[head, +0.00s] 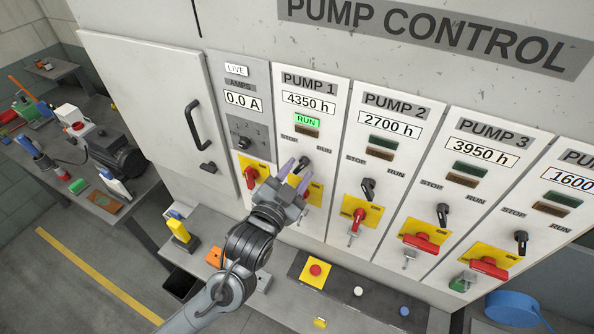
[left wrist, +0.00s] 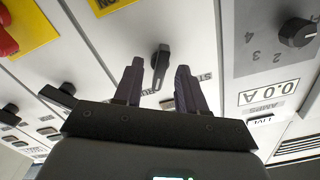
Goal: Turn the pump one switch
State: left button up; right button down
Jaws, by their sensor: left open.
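The pump 1 panel (head: 313,105) carries a lit green RUN lamp (head: 306,122) and a black switch (head: 304,163) below its STOP and RUN labels. In the head view my left gripper (head: 294,172) is in front of this switch, open and empty. In the left wrist view the switch (left wrist: 161,66) shows between the two dark fingers of the left gripper (left wrist: 160,72), its handle tip towards the RUN label. I see no clear contact; the exact gap is hard to tell. A yellow plate (head: 314,190) below the switch is partly hidden by the gripper. My right gripper is not in view.
The AMPS panel (head: 241,102) with its selector knob (head: 243,142) is left of pump 1. The pump 2 switch (head: 368,188) and red handle (head: 358,218) are to the right. A ledge with a red emergency button (head: 316,270) lies below.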

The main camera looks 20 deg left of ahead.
pick_arm(q)
jog(key=shift+s, duration=0.6)
jog(key=shift+s+a+p, duration=0.1)
jog(key=shift+s+p, duration=0.35)
jog(key=shift+s, duration=0.15)
jog(key=s+p, duration=0.1)
jog(key=s, duration=0.3)
jog(key=shift+s+a+p, duration=0.15)
jog(key=shift+s+p, duration=0.15)
jog(key=shift+s, duration=0.1)
jog(key=shift+f, duration=0.1)
